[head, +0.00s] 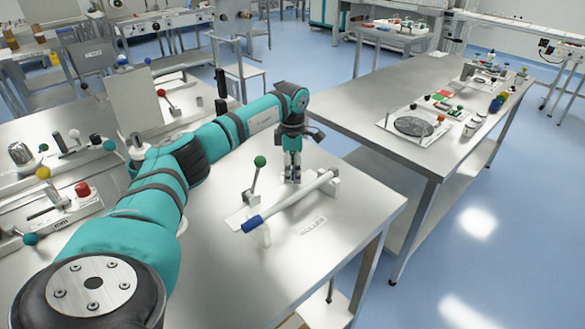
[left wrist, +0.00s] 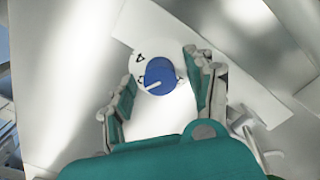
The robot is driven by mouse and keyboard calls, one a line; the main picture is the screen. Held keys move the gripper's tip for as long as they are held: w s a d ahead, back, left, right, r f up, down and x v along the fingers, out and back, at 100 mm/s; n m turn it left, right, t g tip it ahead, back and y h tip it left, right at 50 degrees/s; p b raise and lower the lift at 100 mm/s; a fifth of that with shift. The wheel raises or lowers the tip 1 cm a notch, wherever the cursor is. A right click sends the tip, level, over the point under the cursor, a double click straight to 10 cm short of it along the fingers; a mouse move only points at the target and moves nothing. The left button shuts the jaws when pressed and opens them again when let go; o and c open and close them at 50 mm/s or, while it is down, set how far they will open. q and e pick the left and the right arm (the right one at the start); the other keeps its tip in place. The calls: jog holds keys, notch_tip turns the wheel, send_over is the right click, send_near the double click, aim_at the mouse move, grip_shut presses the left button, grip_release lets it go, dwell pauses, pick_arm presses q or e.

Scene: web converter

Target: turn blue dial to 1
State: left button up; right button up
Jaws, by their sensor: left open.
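The blue dial (left wrist: 158,74) shows in the left wrist view as a round blue knob on a white marked disc (left wrist: 150,50). A white pointer line on the knob points to the lower left; the marks around it are too small to read surely. My left gripper (left wrist: 161,68) is open, with one finger on each side of the knob and no clear grip on it. In the head view my left gripper (head: 292,179) points down at the near table, beside a white roller, and I cannot make out the dial there. My right gripper is not in view.
The white roller with a blue end (head: 252,223) lies across its mounts just in front of the gripper. A lever with a green ball (head: 260,161) stands to its left. A second metal table (head: 400,90) with parts stands at the right, across a floor gap.

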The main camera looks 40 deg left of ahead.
pick_arm(q)
grip_shut()
